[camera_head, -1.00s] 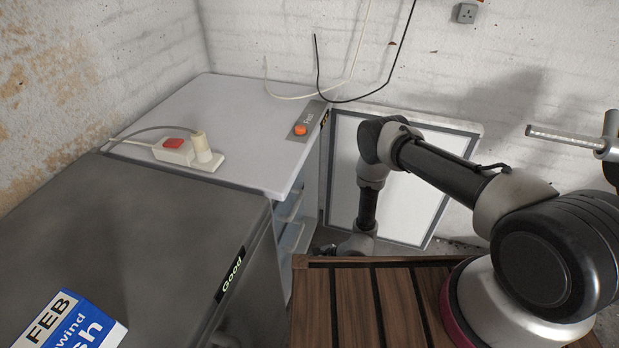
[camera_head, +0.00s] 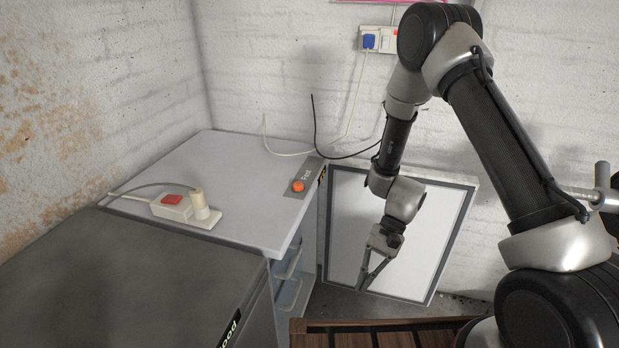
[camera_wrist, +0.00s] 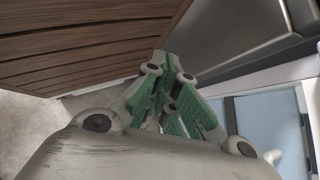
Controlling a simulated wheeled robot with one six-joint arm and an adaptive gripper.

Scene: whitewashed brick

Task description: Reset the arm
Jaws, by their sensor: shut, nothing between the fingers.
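My gripper (camera_head: 369,276) hangs at the end of my raised, bent arm in the head view, pointing down in front of the white framed board that leans on the back wall. Its fingers are shut and hold nothing. In the wrist view the gripper (camera_wrist: 182,118) shows its green-faced fingers, with the wooden slats at upper left and a grey cabinet edge at upper right.
A white-topped cabinet (camera_head: 237,170) with an orange button (camera_head: 298,186) stands left of the arm. A power strip (camera_head: 178,207) with a red switch lies on it. A dark grey cabinet (camera_head: 110,290) fills the lower left. The white board (camera_head: 440,235) stands close behind my gripper. Cables hang on the wall.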

